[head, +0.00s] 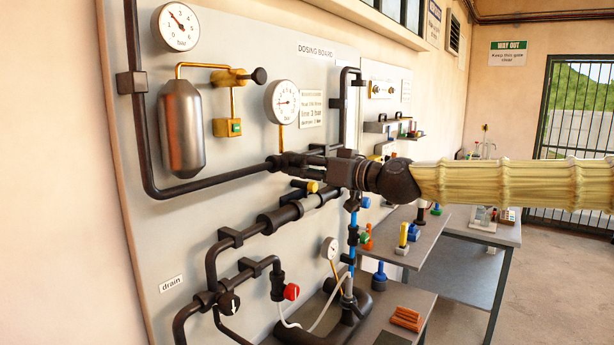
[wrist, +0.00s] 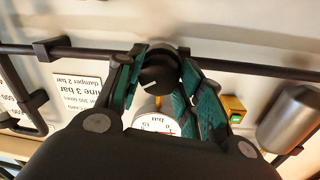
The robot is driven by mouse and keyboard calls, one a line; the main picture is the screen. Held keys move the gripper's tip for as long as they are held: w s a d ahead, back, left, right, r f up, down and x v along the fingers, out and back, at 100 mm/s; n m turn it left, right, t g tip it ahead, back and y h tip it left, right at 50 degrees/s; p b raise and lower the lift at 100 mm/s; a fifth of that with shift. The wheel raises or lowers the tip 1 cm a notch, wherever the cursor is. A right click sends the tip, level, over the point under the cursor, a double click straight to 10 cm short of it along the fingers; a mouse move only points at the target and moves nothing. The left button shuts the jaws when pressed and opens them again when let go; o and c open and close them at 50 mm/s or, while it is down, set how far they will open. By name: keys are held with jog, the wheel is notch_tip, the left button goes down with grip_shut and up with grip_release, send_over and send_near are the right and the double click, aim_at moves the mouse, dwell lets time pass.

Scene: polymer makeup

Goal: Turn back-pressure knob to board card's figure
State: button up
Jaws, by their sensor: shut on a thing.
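My gripper (head: 300,160) reaches in from the right to the pipe on the dosing board. In the wrist view its teal-padded fingers (wrist: 160,62) are shut around a round black knob (wrist: 158,76). A short white mark shows on the knob's face. In the head view the knob is hidden by the gripper. The board card (head: 311,108) is right of the line gauge (head: 283,102); in the wrist view the card (wrist: 72,98) reads line 3 bar, damper 2 bar. That gauge (wrist: 155,124) is partly covered by my gripper, and its needle reading is not clear.
A damper vessel (head: 181,128) and a top gauge (head: 176,27) are to the left. A yellow valve with a black knob (head: 259,75) is above. A red-handled valve (head: 291,292) and black pipes run below. Shelves with small bottles (head: 403,236) stand at right.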

jog(key=m+b, duration=0.3)
jog(key=m, duration=0.3)
jog(key=shift+g, duration=0.4)
jog(key=shift+r, duration=0.1)
jog(key=o, duration=1)
jog(key=shift+o, duration=0.2)
jog(key=shift+d, duration=0.1)
jog(key=v, duration=1.2)
